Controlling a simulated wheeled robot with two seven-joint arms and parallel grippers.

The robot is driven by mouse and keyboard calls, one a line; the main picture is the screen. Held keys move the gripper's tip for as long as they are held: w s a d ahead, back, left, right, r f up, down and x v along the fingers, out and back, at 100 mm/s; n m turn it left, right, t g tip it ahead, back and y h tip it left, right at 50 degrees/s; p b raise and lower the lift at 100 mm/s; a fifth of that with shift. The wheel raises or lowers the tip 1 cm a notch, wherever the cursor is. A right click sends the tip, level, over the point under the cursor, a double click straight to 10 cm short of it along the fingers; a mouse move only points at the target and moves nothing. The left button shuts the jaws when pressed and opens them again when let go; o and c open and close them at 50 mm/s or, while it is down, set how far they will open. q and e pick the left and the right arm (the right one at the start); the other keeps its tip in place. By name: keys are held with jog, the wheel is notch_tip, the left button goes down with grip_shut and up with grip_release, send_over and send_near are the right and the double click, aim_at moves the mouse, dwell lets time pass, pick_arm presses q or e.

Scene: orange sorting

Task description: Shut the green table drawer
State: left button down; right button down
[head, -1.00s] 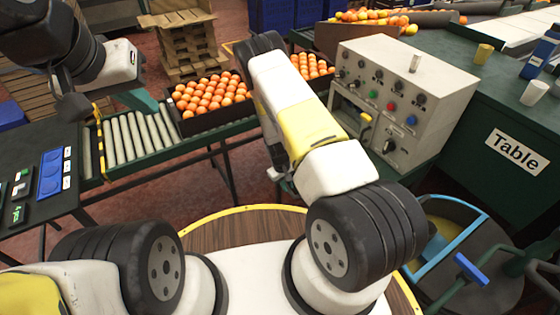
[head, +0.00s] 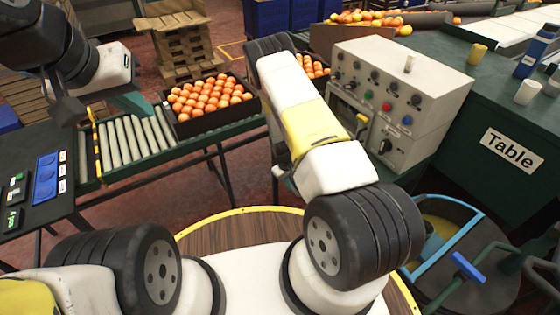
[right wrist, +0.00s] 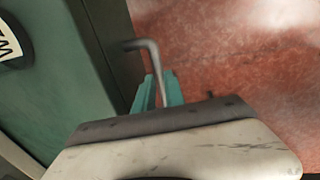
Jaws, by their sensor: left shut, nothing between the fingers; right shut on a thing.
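In the right wrist view, a green panel (right wrist: 50,95) with a darker green front edge fills the left side. A grey bent metal handle (right wrist: 150,52) stands out from that edge. My right gripper (right wrist: 158,92) is shut on the handle, with its teal fingers on either side of the bar. How far the drawer stands open cannot be told. In the head view my right arm hides the handle and most of that gripper. My left gripper (head: 133,103) is shut and empty, above the roller conveyor at the left.
The green table (head: 480,185) with its "Table" label stands at the right, bearing a control box (head: 400,85). A crate of oranges (head: 185,128) sits on the roller conveyor (head: 130,140). A blue-framed cart (head: 440,225) is close at lower right. Red floor (right wrist: 250,70) lies beside the handle.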

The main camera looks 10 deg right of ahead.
jog(key=c, duration=1.4)
grip_release()
jog(key=shift+w+d, duration=0.1)
jog(key=shift+d, duration=0.3)
jog(key=shift+a, duration=0.1)
jog(key=shift+r, duration=0.2)
notch_tip(320, 180, up, 7)
jog(key=a, duration=0.1)
jog(key=shift+s+a+r, duration=0.15)
jog(key=shift+s, duration=0.1)
